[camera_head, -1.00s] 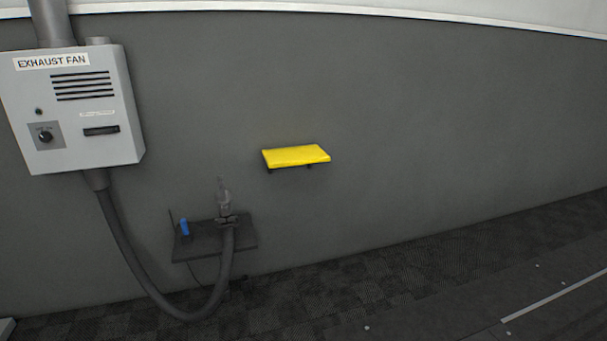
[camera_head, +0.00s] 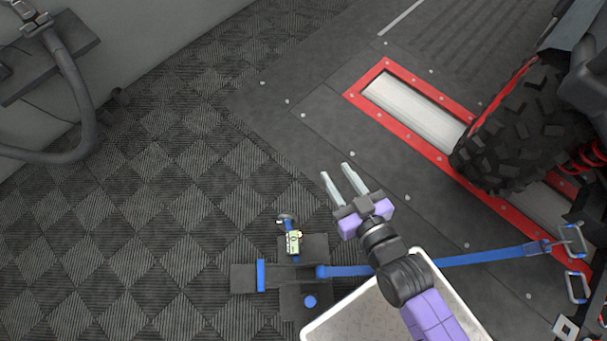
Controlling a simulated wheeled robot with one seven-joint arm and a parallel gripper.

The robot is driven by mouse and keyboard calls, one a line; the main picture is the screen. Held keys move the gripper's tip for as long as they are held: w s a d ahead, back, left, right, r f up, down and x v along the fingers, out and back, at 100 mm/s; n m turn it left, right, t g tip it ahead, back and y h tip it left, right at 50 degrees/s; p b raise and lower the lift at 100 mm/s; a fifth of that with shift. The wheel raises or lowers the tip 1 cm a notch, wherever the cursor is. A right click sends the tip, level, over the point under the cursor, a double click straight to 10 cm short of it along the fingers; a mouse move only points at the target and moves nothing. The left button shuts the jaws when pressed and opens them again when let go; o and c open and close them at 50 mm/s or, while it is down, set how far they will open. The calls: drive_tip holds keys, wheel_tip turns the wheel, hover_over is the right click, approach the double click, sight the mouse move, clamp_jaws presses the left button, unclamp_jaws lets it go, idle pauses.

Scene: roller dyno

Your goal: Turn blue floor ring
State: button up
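Two shackle-like rings lie at the right edge of the head view. A blue strap (camera_head: 490,256) runs to the grey ring from a dark floor fixture (camera_head: 305,250), passing behind my arm. My gripper (camera_head: 338,174) is left of both rings, well apart from them, over the dark floor. Its two pale fingers are parted with nothing between them.
A tyre (camera_head: 525,125) stands on a roller (camera_head: 415,108) in a red frame (camera_head: 375,72). A pale tray-like surface (camera_head: 340,320) is below my arm. A hose (camera_head: 80,95) hangs at the left wall.

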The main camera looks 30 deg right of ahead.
drive_tip(key=w+d+f+n+g+y+b, duration=0.15)
drive_tip(key=w+f+b, duration=0.3)
drive_tip(key=f, duration=0.65)
drive_tip(key=w+f+n+g+b, duration=0.25)
drive_tip(key=w+f, duration=0.25)
drive_tip(key=f, duration=0.5)
drive_tip(key=w+f+n+g+b, duration=0.1)
drive_tip(key=w+f+b, duration=0.3)
drive_tip(key=f, duration=0.7)
drive_tip(key=s+a+f+n+g+y, duration=0.1)
drive_tip(key=s+a+f+n+g, duration=0.15)
drive_tip(key=f, duration=0.35)
drive_tip(key=s+a+f+n+g+y, duration=0.2)
drive_tip(key=s+f+n+g, duration=0.1)
drive_tip(key=s+f+n, duration=0.15)
drive_tip(key=d+b+x, duration=0.1)
drive_tip(key=b+x, duration=0.4)
drive_tip(key=x, duration=0.3)
drive_tip(key=shift+w+m, duration=0.35)
drive_tip(key=shift+m, duration=0.05)
drive_tip(key=shift+d+f, duration=0.1)
drive_tip(key=shift+f, duration=0.05)
